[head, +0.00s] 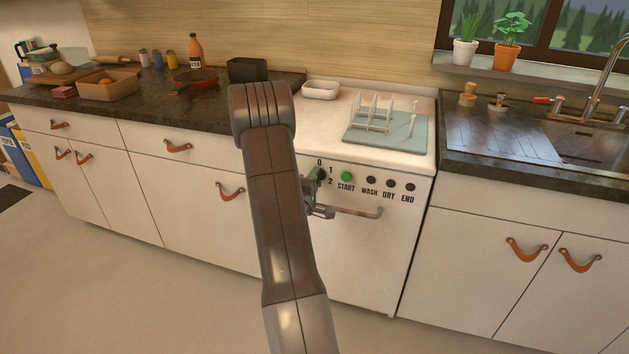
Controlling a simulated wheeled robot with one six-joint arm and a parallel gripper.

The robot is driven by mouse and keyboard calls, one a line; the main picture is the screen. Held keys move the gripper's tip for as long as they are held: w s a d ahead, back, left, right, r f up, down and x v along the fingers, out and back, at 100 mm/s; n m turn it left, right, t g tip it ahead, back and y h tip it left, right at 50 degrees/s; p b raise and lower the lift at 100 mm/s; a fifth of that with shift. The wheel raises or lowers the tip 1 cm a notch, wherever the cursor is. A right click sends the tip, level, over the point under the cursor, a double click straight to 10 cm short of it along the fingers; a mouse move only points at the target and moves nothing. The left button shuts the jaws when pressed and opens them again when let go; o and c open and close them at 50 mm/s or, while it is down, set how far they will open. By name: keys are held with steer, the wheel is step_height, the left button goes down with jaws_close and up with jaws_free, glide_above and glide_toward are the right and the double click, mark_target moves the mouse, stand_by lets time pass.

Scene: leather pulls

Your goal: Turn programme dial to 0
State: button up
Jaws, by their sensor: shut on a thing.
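The programme dial (320,174) is on the upper left of the front panel of a white dishwasher (365,250). The marks 0, 1 and 2 are printed around it, with 0 at the top. My arm and gripper cover most of the dial, and I cannot tell which mark it points to. My gripper (314,182) is at the dial, partly hidden behind my arm, and is shut on it.
Right of the dial are a green START button (347,176) and dark WASH, DRY and END spots. A bar handle (360,211) sticks out just below. A dish rack (385,118) and a white dish (321,90) stand on top.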

steer(key=o, duration=1)
steer(key=v, duration=1.4)
steer(key=shift+w, duration=0.1)
steer(key=x, duration=1.4)
